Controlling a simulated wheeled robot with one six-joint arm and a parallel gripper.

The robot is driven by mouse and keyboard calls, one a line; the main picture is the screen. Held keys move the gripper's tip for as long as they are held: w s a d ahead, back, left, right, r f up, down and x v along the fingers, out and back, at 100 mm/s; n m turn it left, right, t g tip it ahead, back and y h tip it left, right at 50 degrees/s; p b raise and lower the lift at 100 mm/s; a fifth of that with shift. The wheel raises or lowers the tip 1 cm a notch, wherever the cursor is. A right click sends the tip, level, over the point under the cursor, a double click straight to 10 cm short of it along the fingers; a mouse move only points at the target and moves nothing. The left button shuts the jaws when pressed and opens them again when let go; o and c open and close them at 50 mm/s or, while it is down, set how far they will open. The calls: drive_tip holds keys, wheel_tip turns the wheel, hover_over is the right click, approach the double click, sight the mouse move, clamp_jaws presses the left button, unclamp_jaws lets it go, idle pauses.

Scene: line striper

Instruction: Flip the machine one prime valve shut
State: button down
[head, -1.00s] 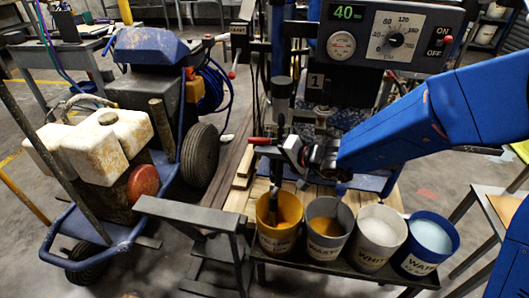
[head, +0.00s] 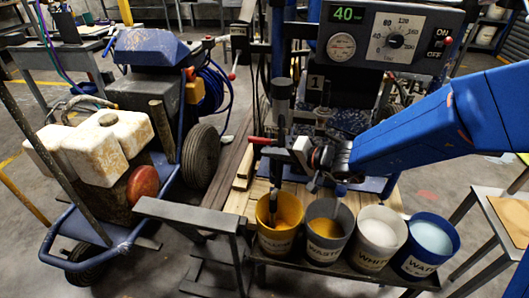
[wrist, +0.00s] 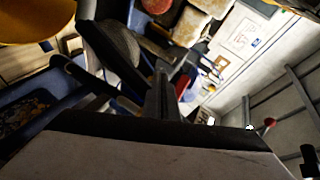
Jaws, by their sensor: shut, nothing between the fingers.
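Machine one carries a "1" plate (head: 316,82) below its control panel (head: 390,38). A short red handle (head: 260,140) sticks out to the left of a dark upright pipe (head: 281,105) on its front; it looks like the prime valve's lever and lies about level. My gripper (head: 292,150) is just right of this handle, beside the pipe. Its fingers are shut and empty; whether they touch the pipe or handle cannot be told. In the wrist view the dark fingers (wrist: 163,95) show close together, and the valve is not clearly visible.
Several paint buckets, among them a yellow one (head: 280,222) and a blue one (head: 428,243), stand on a low shelf below my gripper. A second cart with a wheel (head: 200,157) and a stained white tank (head: 100,145) stands at left. A small table (head: 490,215) is at right.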

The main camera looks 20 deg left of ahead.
drive_tip(key=v, duration=1.4)
drive_tip(key=shift+s+d, duration=0.1)
drive_tip(key=shift+d, duration=0.05)
drive_tip(key=s+d+h, duration=0.4)
drive_tip(key=s+d, duration=0.1)
drive_tip(key=d, duration=0.9)
drive_tip(key=s+d+m+t+h, duration=0.1)
drive_tip(key=s+d+h, duration=0.4)
drive_tip(key=d, duration=0.9)
drive_tip(key=s+d+m+t+h, duration=0.1)
drive_tip(key=s+d+h, duration=0.4)
drive_tip(key=d, duration=0.9)
drive_tip(key=shift+s+r, duration=0.35)
drive_tip(key=shift+s, duration=0.65)
